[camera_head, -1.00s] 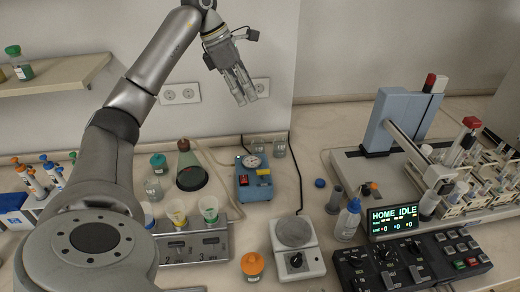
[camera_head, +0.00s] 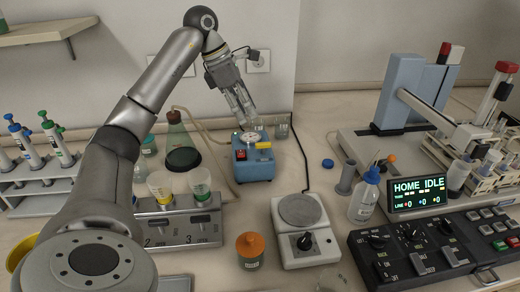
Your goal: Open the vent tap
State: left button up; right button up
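A blue box (camera_head: 254,168) with a round white dial on top and a red switch on its front stands near the back wall. A small yellow part (camera_head: 263,145) on its upper front edge may be the vent tap; I cannot tell for sure. My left gripper (camera_head: 242,112) hangs from above just behind and over the box, its fingers pointing down. The fingers overlap the area by the dial, and I cannot tell whether they touch it. The finger gap is unclear, and nothing is seen held. My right gripper is not in view.
A stoppered flask (camera_head: 183,152) with a hose stands left of the box. A hotplate-like unit (camera_head: 302,228), an orange-lidded jar (camera_head: 250,250) and a control panel (camera_head: 430,245) stand in front and to the right. Pipettes (camera_head: 55,143) stand at left.

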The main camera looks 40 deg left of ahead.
aim_at(262, 143)
pick_arm(q)
jog(key=x, duration=1)
jog(key=shift+d+f, duration=0.1)
jog(key=shift+f, duration=0.15)
grip_shut()
